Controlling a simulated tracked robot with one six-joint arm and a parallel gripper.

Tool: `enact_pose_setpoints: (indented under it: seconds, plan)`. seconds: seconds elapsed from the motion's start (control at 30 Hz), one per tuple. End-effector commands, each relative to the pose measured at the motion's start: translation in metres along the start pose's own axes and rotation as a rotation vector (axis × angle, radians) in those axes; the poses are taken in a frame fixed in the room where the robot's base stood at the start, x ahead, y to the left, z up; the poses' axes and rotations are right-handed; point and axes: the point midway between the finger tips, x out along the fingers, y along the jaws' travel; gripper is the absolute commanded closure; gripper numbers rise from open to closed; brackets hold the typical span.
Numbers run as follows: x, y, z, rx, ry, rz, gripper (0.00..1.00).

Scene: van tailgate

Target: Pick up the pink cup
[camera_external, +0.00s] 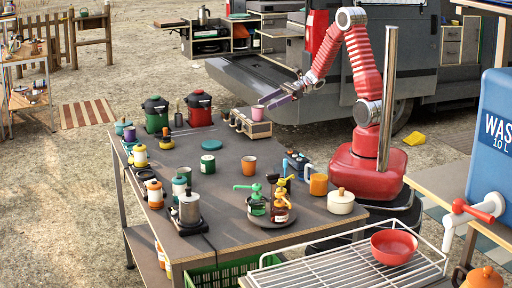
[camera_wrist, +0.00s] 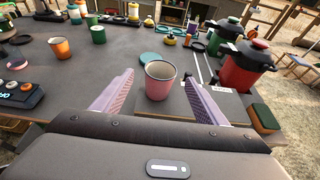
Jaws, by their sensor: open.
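The pink cup (camera_external: 258,113) stands upright on a small wooden-sided box (camera_external: 256,130) at the far right part of the table. In the wrist view the pink cup (camera_wrist: 159,84) is centred ahead, with its open rim facing up. My gripper (camera_external: 268,101) is open, reaching down and left from the arm close to the cup. In the wrist view my gripper (camera_wrist: 158,77) has one purple finger on each side of the cup, with visible gaps. The cup does not appear to be touched by either finger.
A red pot (camera_external: 200,110) and a green pot (camera_external: 156,115) stand at the table's back edge. An orange cup (camera_external: 248,164) and a green cup (camera_external: 207,164) stand mid-table. A flat teal disc (camera_external: 211,145) lies near the box. The van tailgate (camera_external: 255,80) is behind.

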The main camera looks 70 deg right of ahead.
Motion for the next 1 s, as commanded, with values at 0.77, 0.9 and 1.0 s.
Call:
enact_pose_setpoints:
  seconds: [0.77, 0.9, 1.0]
  plan:
    - [0.037, 0.001, -0.001, 0.000, 0.001, 0.004, 0.34]
    - [0.053, 0.000, -0.001, 0.000, 0.001, 0.003, 0.34]
    - [0.059, 0.000, -0.001, 0.000, 0.001, 0.001, 0.34]
